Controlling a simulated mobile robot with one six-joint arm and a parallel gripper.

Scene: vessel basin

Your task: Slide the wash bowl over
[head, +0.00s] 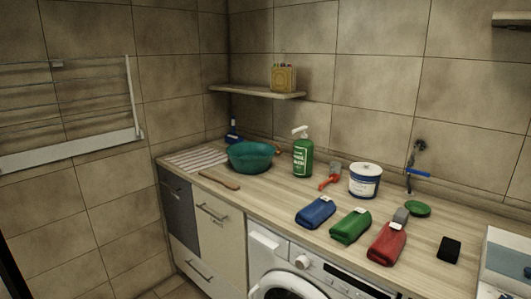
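The wash bowl (250,157) is a teal, wide, open bowl. It stands upright toward the back left of the wooden counter (285,194), at the right edge of a striped mat (196,158). I cannot tell whether it rests partly on the mat. A brown wooden stick-like item (219,180) lies in front of it. My gripper does not show in the head view.
A green pump bottle (303,156) stands right of the bowl, a blue bottle (232,132) behind it. A red-handled brush (330,177), a white tub (365,180) and blue (315,212), green (351,226) and red (387,244) bundles lie further right. A shelf (256,92) hangs above.

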